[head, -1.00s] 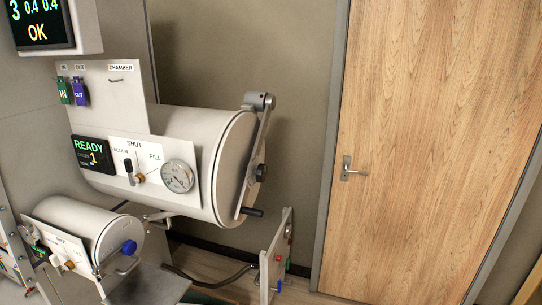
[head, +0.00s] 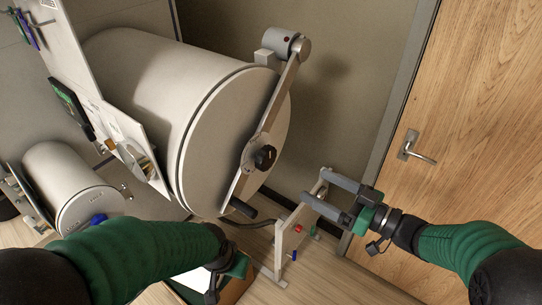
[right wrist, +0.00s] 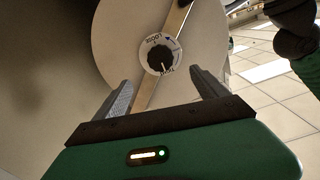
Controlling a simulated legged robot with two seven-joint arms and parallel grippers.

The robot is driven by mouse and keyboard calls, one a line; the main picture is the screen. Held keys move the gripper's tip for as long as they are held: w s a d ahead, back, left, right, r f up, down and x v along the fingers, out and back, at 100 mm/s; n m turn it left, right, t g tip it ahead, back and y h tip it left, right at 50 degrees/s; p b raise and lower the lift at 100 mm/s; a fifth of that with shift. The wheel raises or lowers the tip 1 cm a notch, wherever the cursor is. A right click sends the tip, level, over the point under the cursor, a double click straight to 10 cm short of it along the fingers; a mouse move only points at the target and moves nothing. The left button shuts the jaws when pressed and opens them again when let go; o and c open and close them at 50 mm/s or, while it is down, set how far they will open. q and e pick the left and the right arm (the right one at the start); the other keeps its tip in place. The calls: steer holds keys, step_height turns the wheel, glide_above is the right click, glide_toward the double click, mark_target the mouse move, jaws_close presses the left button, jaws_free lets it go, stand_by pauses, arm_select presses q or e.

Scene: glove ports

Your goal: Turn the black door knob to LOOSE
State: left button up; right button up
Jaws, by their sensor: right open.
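The black door knob (head: 265,157) sits at the middle of the bar across the large chamber's round door (head: 218,150). In the right wrist view the knob (right wrist: 160,60) is on a white dial with upside-down lettering. LOOSE seems to be at the dial's upper left and TIGHT at its lower edge. A pale mark on the knob seems to point at TIGHT. My right gripper (head: 317,189) is open and empty, right of and below the knob, apart from it. My left gripper (head: 232,268) is low in the middle, its fingers mostly hidden.
The door bar (head: 270,110) runs from a hinge at the top to a black handle (head: 243,208) at the bottom. A small stand panel (head: 292,232) with buttons is just below my right gripper. A smaller cylinder (head: 65,180) is at the left, a wooden door (head: 470,110) at the right.

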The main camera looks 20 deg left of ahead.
glide_toward(270, 161)
steer(key=p+x, duration=0.2)
steer(key=x, duration=0.7)
steer(key=shift+a+p, duration=0.25)
steer(key=shift+p, duration=0.1)
steer(key=shift+w+a, duration=0.15)
steer(key=shift+a, duration=0.3)
arm_select(q)
steer(key=v, duration=0.3)
steer(key=shift+w+a, duration=0.1)
steer(key=shift+w, duration=0.05)
arm_select(e)
steer(key=shift+w, duration=0.1)
steer(key=shift+c, duration=0.4)
steer(key=shift+c, duration=1.1)
steer(key=c, duration=1.1)
steer(key=shift+o, duration=0.2)
